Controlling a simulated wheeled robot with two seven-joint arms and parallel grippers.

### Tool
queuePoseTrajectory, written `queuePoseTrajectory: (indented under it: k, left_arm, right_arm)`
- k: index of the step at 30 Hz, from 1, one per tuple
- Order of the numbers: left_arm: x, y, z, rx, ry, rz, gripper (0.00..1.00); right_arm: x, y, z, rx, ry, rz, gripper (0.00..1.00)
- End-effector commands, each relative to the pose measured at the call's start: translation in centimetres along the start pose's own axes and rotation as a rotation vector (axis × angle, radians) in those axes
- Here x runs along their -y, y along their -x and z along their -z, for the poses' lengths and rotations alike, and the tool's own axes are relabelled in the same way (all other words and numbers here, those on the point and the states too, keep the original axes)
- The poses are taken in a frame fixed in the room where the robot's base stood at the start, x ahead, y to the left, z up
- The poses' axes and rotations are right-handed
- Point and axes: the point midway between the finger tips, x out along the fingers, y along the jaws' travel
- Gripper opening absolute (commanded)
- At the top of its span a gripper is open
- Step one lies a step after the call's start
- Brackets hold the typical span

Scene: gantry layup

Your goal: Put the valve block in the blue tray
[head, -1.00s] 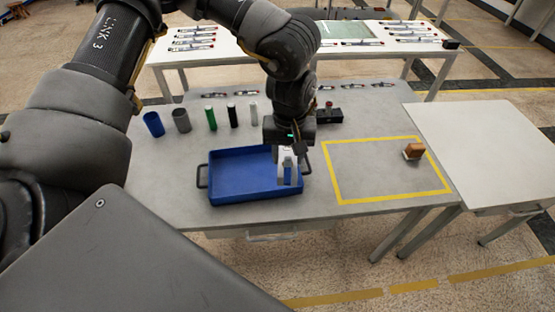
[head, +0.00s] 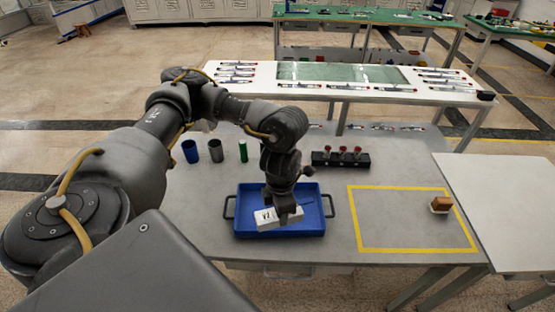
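A white block with dark marks (head: 267,219), which looks like the valve block, is at the blue tray (head: 311,229), over its front middle. My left gripper (head: 285,211) points down over the tray with its fingers at this block and appears shut on it. The fingertips are partly hidden, and I cannot tell whether the block touches the tray floor. The rest of the tray looks empty. My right gripper is not in view.
Behind the tray stand a blue cup (head: 191,152), a grey cup (head: 215,150), a green cylinder (head: 243,151) and a black holder with red-topped pieces (head: 341,160).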

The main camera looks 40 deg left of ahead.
Motion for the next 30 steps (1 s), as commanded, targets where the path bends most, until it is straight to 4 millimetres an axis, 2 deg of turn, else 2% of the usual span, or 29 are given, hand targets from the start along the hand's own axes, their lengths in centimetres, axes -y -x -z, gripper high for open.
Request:
queuePoseTrajectory:
  k: [4,11,14,22,24,27,30]
  left_arm:
    - [-0.4,-0.2,0.6,0.002,0.108,0.0,0.03]
    - [-1.3,-0.7,0.6,0.001,0.13,0.001,0.03]
    - [-3.2,-1.5,0.5,-0.001,0.134,0.001,0.03]
    - [-10.0,-5.0,-0.2,-0.002,0.134,0.002,0.03]
    - [-11.0,-6.7,-0.3,-0.003,0.13,0.003,0.03]
    - [-12.4,-8.3,-0.6,-0.001,0.128,0.002,0.03]
    - [-13.3,-9.0,-0.7,-0.001,0.125,0.002,0.03]
  right_arm:
    - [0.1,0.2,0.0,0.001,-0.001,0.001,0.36]
    - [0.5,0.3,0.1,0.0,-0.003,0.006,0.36]
    - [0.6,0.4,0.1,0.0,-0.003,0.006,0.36]
    - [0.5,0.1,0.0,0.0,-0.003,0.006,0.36]
    - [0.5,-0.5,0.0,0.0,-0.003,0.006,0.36]
    - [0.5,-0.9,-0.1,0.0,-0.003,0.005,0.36]
    - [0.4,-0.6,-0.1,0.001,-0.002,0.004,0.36]
